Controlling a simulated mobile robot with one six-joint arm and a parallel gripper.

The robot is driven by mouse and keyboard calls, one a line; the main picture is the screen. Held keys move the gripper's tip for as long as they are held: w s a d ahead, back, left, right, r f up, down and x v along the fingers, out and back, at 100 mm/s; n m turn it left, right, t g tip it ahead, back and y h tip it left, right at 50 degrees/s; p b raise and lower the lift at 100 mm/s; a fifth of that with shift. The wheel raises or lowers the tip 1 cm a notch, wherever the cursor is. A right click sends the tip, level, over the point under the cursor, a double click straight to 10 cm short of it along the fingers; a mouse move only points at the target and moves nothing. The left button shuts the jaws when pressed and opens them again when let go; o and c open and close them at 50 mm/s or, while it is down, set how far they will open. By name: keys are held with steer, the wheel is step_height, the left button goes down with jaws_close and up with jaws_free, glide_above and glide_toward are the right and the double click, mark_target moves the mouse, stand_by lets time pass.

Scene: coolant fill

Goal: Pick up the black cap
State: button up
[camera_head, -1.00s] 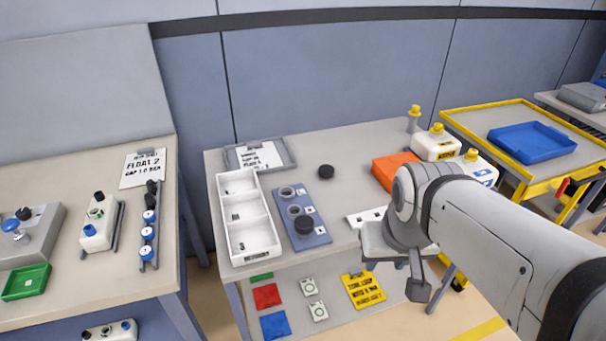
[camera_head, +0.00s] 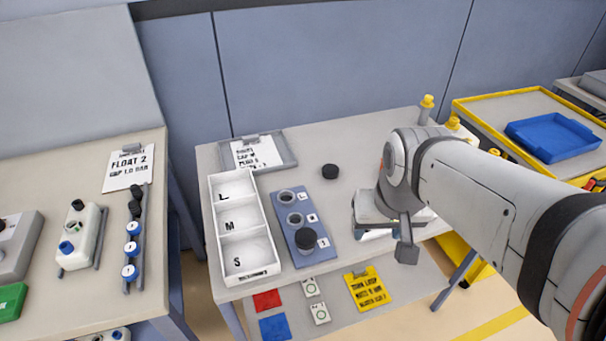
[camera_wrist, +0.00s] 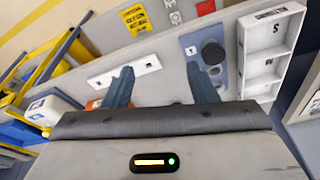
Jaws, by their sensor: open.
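A round black cap (camera_head: 330,171) lies alone on the grey table, behind and left of my wrist. A second black cap (camera_head: 305,240) sits at the near end of a blue plate (camera_head: 282,212). The plate also has two open grey rings (camera_head: 294,219). In the wrist view, the blue plate (camera_wrist: 190,42) and its black cap (camera_wrist: 212,52) show beyond the right finger. My gripper (camera_wrist: 160,78) is open, with nothing between its two fingers, above a white strip (camera_wrist: 125,70). In the head view its fingers cannot be made out.
A white tray with L, M and S compartments (camera_head: 212,222) stands left of the plate. A clipboard (camera_head: 257,153) lies behind it. Yellow-capped containers (camera_head: 426,108) are beyond my arm. A yellow-edged cart (camera_head: 490,97) stands at the right. The table's back middle is clear.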

steer(key=o, duration=0.4)
steer(key=shift+m+g, duration=0.9)
steer(key=w+a+f, duration=0.1)
steer(key=w+a, duration=0.1)
steer(key=w+a+f, duration=0.2)
steer(key=w, duration=0.1)
steer(key=w+a+f, duration=0.1)
steer(key=w+a, duration=0.1)
steer(key=w, duration=0.1)
steer(key=shift+a+f, duration=0.15)
steer(key=shift+a, duration=0.05)
steer(key=shift+o, duration=0.2)
steer(key=m+g, duration=0.1)
glide_above(306, 236)
steer(key=f, duration=0.5)
steer(key=shift+w+f, duration=0.25)
steer(key=shift+w, duration=0.05)
steer(key=shift+s+f+p, duration=0.15)
steer(key=shift+f+p, duration=0.2)
steer(key=shift+f, duration=1.55)
steer(key=shift+s+f+p, duration=0.1)
steer(key=shift+f+p, duration=0.25)
steer(key=shift+f, duration=1.5)
